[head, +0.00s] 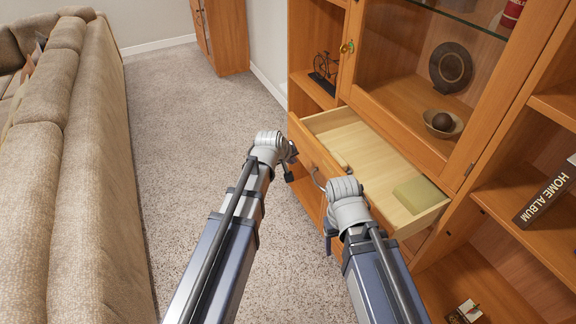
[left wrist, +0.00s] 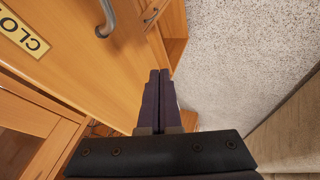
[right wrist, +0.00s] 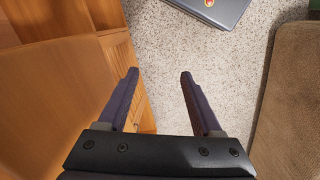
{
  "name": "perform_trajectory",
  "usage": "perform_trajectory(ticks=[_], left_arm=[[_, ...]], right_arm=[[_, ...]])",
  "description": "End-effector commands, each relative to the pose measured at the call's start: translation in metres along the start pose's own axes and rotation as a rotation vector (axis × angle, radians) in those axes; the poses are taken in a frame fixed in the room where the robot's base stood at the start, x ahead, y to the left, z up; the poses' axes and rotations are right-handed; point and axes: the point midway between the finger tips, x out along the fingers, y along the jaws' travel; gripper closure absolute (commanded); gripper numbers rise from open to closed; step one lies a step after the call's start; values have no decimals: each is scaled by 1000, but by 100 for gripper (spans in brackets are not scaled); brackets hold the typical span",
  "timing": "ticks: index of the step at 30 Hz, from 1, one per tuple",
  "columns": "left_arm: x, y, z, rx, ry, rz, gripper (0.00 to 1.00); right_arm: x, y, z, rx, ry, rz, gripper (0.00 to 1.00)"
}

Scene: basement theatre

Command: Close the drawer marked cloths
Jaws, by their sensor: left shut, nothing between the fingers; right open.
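The wooden drawer (head: 377,150) stands pulled out of the cabinet in the head view, with its pale inside showing. A yellow label with the letters "CLO" (left wrist: 24,36) is on its front in the left wrist view; the rest is cut off. A metal handle (left wrist: 106,18) is on the same front. My left gripper (head: 291,160) is shut and empty close to the drawer's far front end; whether it touches cannot be told. Its fingers (left wrist: 159,73) show beside the front. My right gripper (right wrist: 158,75) is open and empty, near the drawer's near end.
A greenish-yellow block (head: 419,194) lies inside the drawer. The wooden cabinet (head: 456,145) has a glass door above and open shelves to the right with an album (head: 548,192). A beige sofa (head: 65,180) stands at left. Carpet (head: 185,130) between is clear.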

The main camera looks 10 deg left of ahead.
Motion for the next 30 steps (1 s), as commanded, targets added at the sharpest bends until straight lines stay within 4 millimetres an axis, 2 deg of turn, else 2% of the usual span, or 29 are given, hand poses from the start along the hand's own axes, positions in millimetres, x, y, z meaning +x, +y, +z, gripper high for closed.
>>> perform_trajectory(ticks=[1, 4, 9, 25, 30], left_arm=[[10, 3, 0, 1, 0, 1, 100], [13, 19, -1, 2, -1, 1, 100], [19, 31, -1, 1, 0, 0, 100], [22, 37, 0, 0, 0, 0, 100], [29, 50, -1, 2, -1, 1, 100]], right_arm=[[6, -1, 0, 0, 0, 0, 33], [2, 0, 0, 0, 0, 0, 33], [1, 0, 0, 0, 0, 0, 33], [2, 0, 0, 0, 0, 0, 33], [2, 0, 0, 0, 0, 0, 33]])
